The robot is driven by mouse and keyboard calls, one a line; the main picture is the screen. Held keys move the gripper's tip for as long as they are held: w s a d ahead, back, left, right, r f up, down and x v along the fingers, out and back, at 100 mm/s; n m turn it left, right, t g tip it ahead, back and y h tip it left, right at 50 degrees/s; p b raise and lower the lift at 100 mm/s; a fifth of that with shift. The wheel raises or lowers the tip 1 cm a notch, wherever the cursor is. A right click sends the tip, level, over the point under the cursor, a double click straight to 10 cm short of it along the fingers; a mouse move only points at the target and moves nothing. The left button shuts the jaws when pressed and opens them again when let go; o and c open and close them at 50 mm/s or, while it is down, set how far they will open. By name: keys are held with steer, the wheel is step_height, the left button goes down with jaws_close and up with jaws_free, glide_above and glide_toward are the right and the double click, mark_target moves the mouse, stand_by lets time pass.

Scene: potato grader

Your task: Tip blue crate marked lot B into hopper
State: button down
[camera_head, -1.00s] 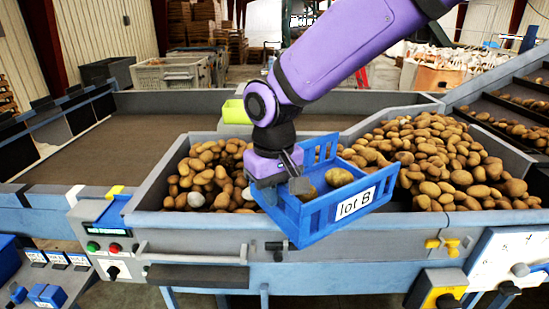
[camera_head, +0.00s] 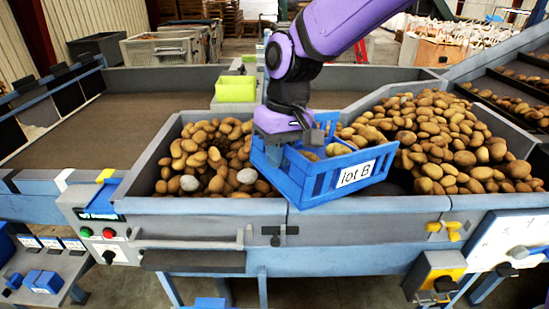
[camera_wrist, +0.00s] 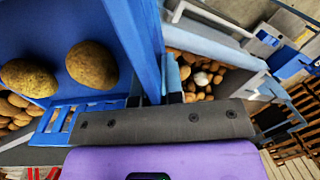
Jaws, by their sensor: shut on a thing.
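The blue crate marked "lot B" (camera_head: 331,183) hangs over the front wall of the hopper (camera_head: 230,206). It is slightly tilted, with its label facing me. My gripper (camera_head: 293,138) is shut on the crate's left wall. In the wrist view the crate (camera_wrist: 146,40) shows the gripped wall and two potatoes (camera_wrist: 92,65) inside. The gripper's fingertips are partly hidden by the crate wall. The hopper holds heaps of potatoes to the left (camera_head: 205,155) and right (camera_head: 440,140) of the crate.
A yellow-green bin (camera_head: 235,88) stands on the ledge behind the hopper. A control box with green and red buttons (camera_head: 100,233) is at the front left. A sloping conveyor with potatoes (camera_head: 515,90) rises at the right. A flat belt (camera_head: 120,110) lies at the back left.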

steer(key=d+r+y, duration=0.1)
steer(key=w+d+r+g, duration=0.1)
steer(key=w+d+r+y, duration=0.1)
steer(key=shift+w+d+r+g+y, duration=0.1)
steer(key=shift+d+r+g+y, duration=0.05)
steer(key=shift+r+g+y, duration=0.2)
stand_by(0.8)
steer(key=shift+r, duration=0.1)
stand_by(0.7)
steer(key=w+d+r+g+y, duration=0.2)
steer(key=w+d+r+y, duration=0.2)
steer(key=d+r, duration=0.3)
steer(key=shift+w+r+g, duration=0.2)
steer(key=shift+r+g, duration=0.15)
steer(key=shift+r, duration=0.15)
steer(key=w+d+r+g+y, duration=0.2)
steer(key=w+d, duration=0.4)
steer(key=d, duration=0.3)
steer(key=r+y, duration=0.1)
steer(key=y, duration=0.1)
steer(key=shift+r+g+y, duration=0.35)
steer(key=shift+g, duration=0.05)
steer(key=shift+d, duration=0.15)
